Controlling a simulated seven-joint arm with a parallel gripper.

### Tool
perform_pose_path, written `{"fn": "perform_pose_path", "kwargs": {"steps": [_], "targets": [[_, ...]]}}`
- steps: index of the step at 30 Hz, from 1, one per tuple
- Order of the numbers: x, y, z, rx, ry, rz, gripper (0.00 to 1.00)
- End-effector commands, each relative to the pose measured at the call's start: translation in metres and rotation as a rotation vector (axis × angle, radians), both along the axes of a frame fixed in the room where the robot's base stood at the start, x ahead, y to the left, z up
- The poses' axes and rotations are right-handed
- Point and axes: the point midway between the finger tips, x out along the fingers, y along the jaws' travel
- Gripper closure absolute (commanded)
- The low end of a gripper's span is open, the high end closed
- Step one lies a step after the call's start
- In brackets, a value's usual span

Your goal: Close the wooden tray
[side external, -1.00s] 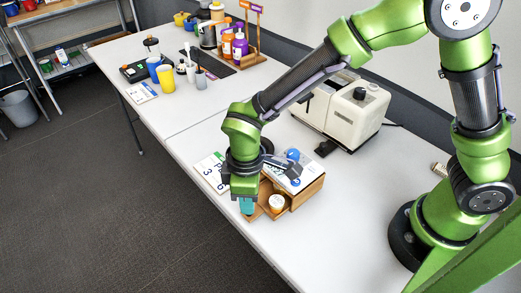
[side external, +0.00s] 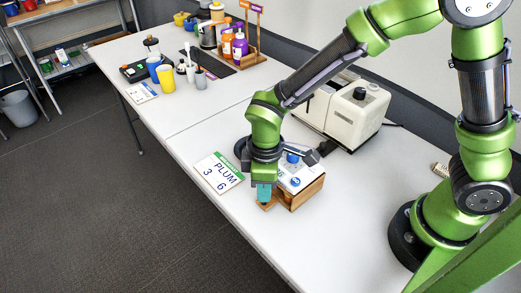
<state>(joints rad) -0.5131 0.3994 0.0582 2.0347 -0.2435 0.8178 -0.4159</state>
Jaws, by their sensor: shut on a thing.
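The wooden tray (side external: 267,206) is a drawer low in a small wooden box (side external: 308,194) on the white table. Only a short strip of the tray shows at the box's front left; its inside is hidden. My gripper (side external: 264,193) points down at the front of the tray, its teal fingers shut on the tray's front edge. The exact contact is small and partly hidden by the fingers. A white item with a blue cap (side external: 293,157) is on top of the box, partly behind my gripper.
Cups and bottles stand at the far end.

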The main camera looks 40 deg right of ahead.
Motion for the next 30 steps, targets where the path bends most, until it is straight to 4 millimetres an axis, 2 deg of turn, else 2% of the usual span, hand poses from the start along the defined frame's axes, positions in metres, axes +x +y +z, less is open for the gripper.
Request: {"fn": "perform_pose_path", "kwargs": {"steps": [1,6,17,20,25,30], "targets": [[0.000,-0.006,0.001,-0.009,0.004,-0.011,0.77],[0.001,-0.005,0.000,-0.009,0.004,-0.011,0.52],[0.002,0.000,0.000,-0.009,0.002,-0.009,0.52],[0.002,0.013,0.000,-0.008,0.001,-0.005,0.52],[0.000,0.046,0.000,-0.006,0.002,-0.003,0.52],[0.001,0.047,0.036,-0.002,-0.002,-0.008,0.52]]}}
